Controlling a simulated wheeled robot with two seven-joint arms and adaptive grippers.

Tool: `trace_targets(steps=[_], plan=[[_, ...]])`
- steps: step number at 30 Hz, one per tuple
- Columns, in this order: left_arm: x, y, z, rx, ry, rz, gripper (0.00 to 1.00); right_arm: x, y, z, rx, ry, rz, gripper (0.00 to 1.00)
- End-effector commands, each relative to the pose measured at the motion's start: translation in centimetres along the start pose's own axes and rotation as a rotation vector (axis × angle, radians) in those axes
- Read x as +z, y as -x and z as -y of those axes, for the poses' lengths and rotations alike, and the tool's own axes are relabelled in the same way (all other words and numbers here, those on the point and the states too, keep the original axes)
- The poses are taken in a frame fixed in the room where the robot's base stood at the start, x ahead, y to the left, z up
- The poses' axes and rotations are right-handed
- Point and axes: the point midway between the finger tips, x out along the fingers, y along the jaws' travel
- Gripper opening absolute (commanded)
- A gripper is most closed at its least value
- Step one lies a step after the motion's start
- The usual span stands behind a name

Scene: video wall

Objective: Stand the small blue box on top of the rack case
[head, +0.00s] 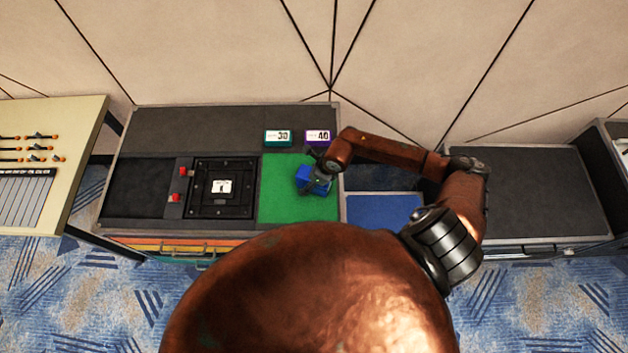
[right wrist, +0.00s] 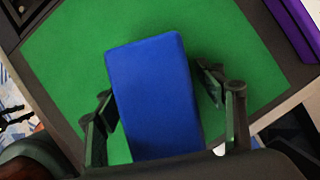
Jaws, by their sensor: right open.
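The small blue box (head: 302,178) sits on a green mat (head: 280,200) at the right end of a dark console. My right gripper (head: 319,176) is over the box from above, partly covering it in the head view. In the right wrist view, the blue box (right wrist: 152,90) lies between the two open fingers (right wrist: 157,92), one on each side, with a gap at least at the right finger. I cannot tell for sure which unit is the rack case; a low dark case (head: 530,190) with a bare top stands at the right. My left gripper is not in view.
A teal box (head: 278,138) and a purple box (head: 317,138) stand behind the mat. A black framed panel (head: 224,188) with red knobs is left of it. A blue surface (head: 384,210) lies right of the console. A beige control desk (head: 45,170) stands far left.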

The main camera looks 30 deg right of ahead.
Motion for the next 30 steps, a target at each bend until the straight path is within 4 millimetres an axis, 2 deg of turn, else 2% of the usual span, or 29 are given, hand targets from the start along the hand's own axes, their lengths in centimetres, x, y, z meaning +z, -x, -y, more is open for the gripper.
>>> trace_targets(steps=[13, 30], plan=[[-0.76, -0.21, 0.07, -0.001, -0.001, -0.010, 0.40, -0.10, -0.23, 0.02, 0.000, 0.000, 0.000, 0.63], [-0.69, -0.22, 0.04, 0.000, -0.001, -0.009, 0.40, -0.11, -0.23, 0.01, 0.000, 0.000, 0.000, 0.24]])
